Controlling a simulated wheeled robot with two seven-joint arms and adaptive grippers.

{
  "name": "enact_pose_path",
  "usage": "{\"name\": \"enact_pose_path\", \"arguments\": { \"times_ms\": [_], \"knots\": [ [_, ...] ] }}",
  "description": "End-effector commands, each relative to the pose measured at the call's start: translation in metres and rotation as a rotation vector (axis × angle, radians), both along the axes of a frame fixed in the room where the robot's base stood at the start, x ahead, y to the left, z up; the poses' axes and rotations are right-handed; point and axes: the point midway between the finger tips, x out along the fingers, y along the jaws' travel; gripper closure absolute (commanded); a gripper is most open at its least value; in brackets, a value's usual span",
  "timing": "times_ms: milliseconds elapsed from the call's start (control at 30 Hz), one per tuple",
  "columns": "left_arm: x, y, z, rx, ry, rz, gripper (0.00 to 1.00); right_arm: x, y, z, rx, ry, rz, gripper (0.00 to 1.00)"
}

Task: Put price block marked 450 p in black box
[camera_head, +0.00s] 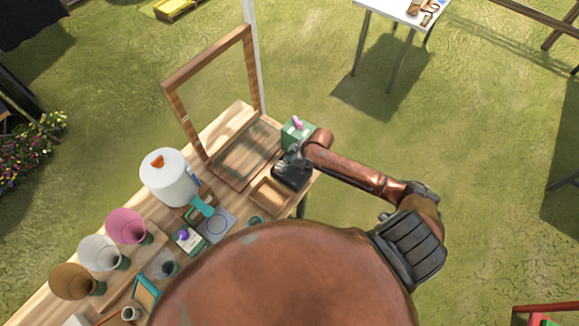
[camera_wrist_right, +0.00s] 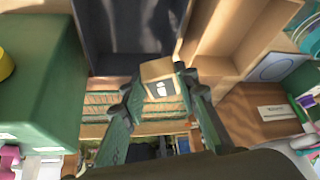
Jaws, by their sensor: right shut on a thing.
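The black box (camera_wrist_right: 130,25) is open and fills the upper middle of the right wrist view. In the head view the black box (camera_head: 291,176) sits at the table's right end, partly hidden by my right gripper (camera_head: 299,157). In the right wrist view my right gripper (camera_wrist_right: 160,88) is shut on a small wooden block (camera_wrist_right: 158,71) with a pale mark on its face. The mark is too small to read. The block shows in front of the box's near edge; its height above the box is unclear. My left gripper is not in view.
A green box (camera_wrist_right: 40,75) stands left of the black box in the wrist view. A wooden tray (camera_head: 270,194) lies beside the black box. A wooden frame (camera_head: 170,86) stands behind. A white canister (camera_head: 168,183) and several cups crowd the table's left part.

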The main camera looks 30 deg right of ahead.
Motion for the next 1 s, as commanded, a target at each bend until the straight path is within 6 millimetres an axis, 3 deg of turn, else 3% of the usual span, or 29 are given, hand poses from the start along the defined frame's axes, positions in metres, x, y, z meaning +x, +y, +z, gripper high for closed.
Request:
{"name": "enact_pose_path", "arguments": {
  "times_ms": [200,367,600,1000],
  "knots": [
    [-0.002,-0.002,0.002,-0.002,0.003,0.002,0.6,0.013,-0.022,-0.032,0.001,0.001,-0.001,0.88],
    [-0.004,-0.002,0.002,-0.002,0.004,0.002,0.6,0.017,-0.028,-0.041,0.001,0.001,0.0,0.88],
    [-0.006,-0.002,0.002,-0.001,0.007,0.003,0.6,0.018,-0.031,-0.071,0.001,0.001,-0.001,0.88],
    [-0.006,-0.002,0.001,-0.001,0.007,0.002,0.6,0.018,-0.031,-0.077,0.0,0.0,-0.001,0.88]
  ]
}}
